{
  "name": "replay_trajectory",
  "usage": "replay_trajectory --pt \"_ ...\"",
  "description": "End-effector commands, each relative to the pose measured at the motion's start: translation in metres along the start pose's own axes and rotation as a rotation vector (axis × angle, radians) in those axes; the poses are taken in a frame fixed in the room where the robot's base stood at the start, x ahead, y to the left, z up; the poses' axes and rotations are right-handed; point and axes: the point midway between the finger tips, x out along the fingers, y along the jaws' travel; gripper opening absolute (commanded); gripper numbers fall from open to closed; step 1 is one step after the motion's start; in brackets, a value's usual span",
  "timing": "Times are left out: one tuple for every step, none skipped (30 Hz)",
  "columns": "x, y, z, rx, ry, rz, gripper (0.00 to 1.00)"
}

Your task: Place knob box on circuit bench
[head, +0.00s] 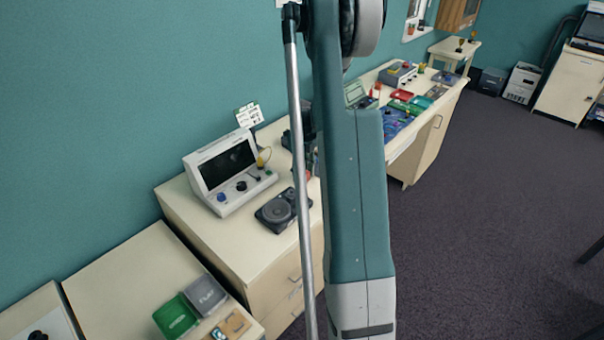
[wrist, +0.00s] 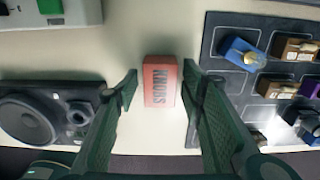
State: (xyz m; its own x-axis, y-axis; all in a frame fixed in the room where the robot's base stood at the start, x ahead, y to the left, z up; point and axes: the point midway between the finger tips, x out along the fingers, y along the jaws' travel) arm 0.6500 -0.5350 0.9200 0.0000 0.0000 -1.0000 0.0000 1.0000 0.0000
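The knob box (wrist: 160,82) is a small red-orange box marked "KNOBS". In the wrist view it lies on a cream tabletop between the two fingertips of my gripper (wrist: 159,78). The fingers are spread, with a narrow gap on each side of the box. In the head view my arm hides most of this spot, and a small patch of red beside the arm may be the box. A cream bench (head: 428,123) at the upper right carries a blue board and coloured trays. I cannot tell for certain that it is the circuit bench.
A speaker-like black device (wrist: 38,118) is left of the gripper. A dark tray (wrist: 232,38) with small parts is close on the right. A white console (head: 228,172) stands on the nearer table. Green (head: 175,317) and grey boxes sit at the lower left. Open floor is on the right.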

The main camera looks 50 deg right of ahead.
Motion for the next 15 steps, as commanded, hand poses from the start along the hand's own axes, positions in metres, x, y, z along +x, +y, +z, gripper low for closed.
replay_trajectory --pt "0.000 0.000 0.000 0.000 0.000 0.000 0.40" --pt "0.000 0.000 0.000 0.000 0.000 0.000 0.40" --pt "0.000 0.000 0.000 0.000 0.000 0.000 0.40" --pt "0.000 0.000 0.000 0.000 0.000 0.000 0.40" --pt "0.000 0.000 0.000 0.000 0.000 0.000 0.40" --pt "-0.001 0.000 0.000 0.000 0.000 0.000 0.40" --pt "-0.001 0.000 0.000 0.000 0.000 0.000 0.40" --pt "-0.002 0.000 0.000 0.000 0.000 0.000 0.40" --pt "-0.003 0.000 0.000 0.000 0.000 0.000 0.40" --pt "-0.004 0.000 0.000 0.000 0.000 0.000 0.40" --pt "-0.005 0.000 0.000 0.000 0.000 0.000 0.40" --pt "-0.008 0.000 0.000 0.000 0.000 0.000 0.40" --pt "-0.010 0.000 0.000 0.000 0.000 0.000 0.40" --pt "-0.012 0.000 0.000 0.000 0.000 0.000 0.40" --pt "-0.016 0.000 0.000 0.000 0.000 0.000 0.40"
